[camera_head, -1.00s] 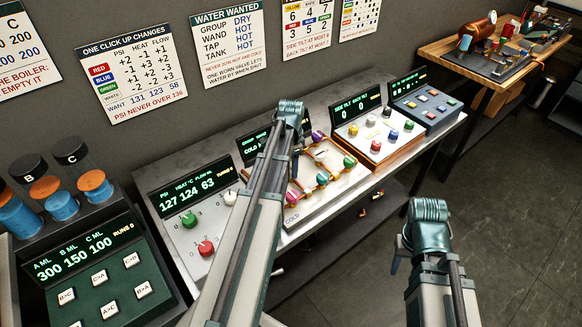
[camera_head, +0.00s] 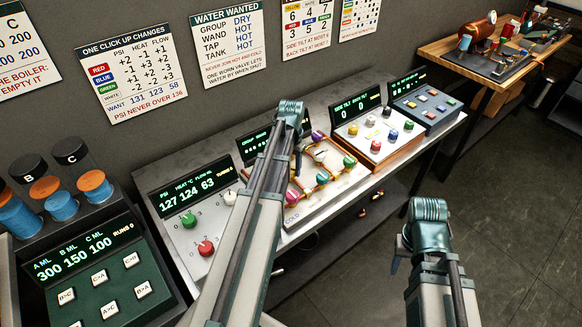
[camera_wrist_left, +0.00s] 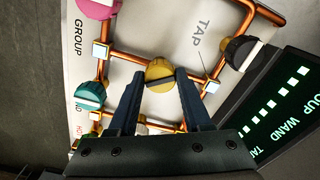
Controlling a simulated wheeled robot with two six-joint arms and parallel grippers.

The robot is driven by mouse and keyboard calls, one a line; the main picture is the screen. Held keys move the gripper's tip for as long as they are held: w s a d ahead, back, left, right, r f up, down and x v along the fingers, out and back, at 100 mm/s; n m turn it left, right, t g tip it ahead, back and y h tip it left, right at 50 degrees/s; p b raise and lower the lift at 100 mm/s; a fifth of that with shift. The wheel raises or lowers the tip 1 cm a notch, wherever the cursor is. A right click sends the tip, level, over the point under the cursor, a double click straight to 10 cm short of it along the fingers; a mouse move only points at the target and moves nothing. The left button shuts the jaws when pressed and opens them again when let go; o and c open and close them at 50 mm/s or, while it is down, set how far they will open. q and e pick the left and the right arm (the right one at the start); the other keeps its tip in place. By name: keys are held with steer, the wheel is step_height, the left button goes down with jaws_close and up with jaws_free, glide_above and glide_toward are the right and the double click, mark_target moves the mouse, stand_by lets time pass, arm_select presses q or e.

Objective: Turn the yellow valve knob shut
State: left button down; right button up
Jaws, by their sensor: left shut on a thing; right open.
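The yellow valve knob (camera_wrist_left: 159,73) is round with a dark bar across its face, which lies slightly tilted in the left wrist view. My left gripper (camera_wrist_left: 161,80) has one fingertip on each side of the knob and is shut on it. In the head view my left arm covers the knob, and my left gripper (camera_head: 297,160) shows only in part at the valve panel (camera_head: 302,217). My right gripper (camera_head: 396,262) is open, low in front of the bench and away from the panel; its fingers are mostly hidden.
Copper pipes surround the yellow knob, with a teal knob (camera_wrist_left: 90,96), a pink knob (camera_wrist_left: 98,8) and a black knob (camera_wrist_left: 242,52) nearby. A display (camera_wrist_left: 290,115) stands close by. Other control panels flank it, including a blue one (camera_head: 427,107). Floor at right is clear.

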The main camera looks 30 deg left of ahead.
mark_target(292, 170)
arm_select(q)
steer(key=n, duration=0.5)
steer(key=shift+n, duration=0.3)
steer(key=n, duration=0.4)
steer(key=shift+d+n, duration=0.1)
steer(key=shift+n, duration=0.6)
steer(key=shift+c, duration=1.7)
jaws_free()
steer(key=shift+r, duration=0.15)
step_height(292, 170, up, 14)
steer(key=p, duration=1.3)
steer(key=shift+f+p, duration=0.2)
steer(key=shift+p, duration=0.2)
